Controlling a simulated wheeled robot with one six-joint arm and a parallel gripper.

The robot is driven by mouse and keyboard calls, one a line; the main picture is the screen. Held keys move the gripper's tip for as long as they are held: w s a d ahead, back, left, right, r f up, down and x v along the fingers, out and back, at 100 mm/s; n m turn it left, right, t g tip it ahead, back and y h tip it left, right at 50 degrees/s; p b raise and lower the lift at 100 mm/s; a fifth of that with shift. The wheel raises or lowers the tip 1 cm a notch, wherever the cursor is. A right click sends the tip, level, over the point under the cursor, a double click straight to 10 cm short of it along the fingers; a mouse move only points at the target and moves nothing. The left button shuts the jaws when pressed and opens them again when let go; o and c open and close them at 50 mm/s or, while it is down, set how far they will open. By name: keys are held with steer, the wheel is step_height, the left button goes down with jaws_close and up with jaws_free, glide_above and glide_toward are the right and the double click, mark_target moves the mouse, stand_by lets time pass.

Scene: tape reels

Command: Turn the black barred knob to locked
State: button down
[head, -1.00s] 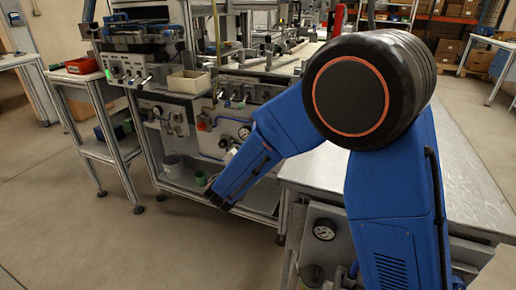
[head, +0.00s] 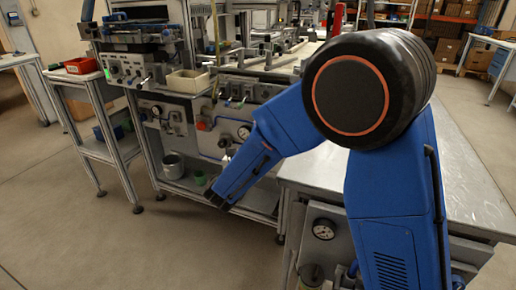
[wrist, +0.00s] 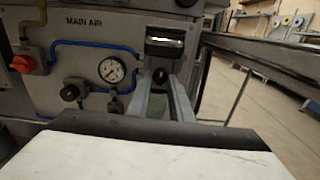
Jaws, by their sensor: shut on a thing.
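The black knob (wrist: 160,75) shows in the wrist view below a dark housing with a bright window, on the right of the MAIN AIR panel. My gripper (wrist: 162,82) reaches up to it with its two grey fingers, one on each side, and is shut on it. The fingers hide part of the knob, and its bar and exact angle are too small to tell.
The panel beside the knob carries a pressure gauge (wrist: 112,70), an orange knob (wrist: 22,64), another black knob (wrist: 70,92) and blue tubing. A grey cup (head: 172,165) stands on the lower shelf. A metal worktop (head: 470,180) lies right of my arm.

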steer(key=shift+f, duration=0.1)
stand_by(0.3)
steer(key=c, duration=1.6)
jaws_free()
steer(key=shift+s, duration=0.1)
steer(key=v, duration=1.7)
steer(key=shift+s, duration=0.15)
steer(key=shift+a, duration=0.1)
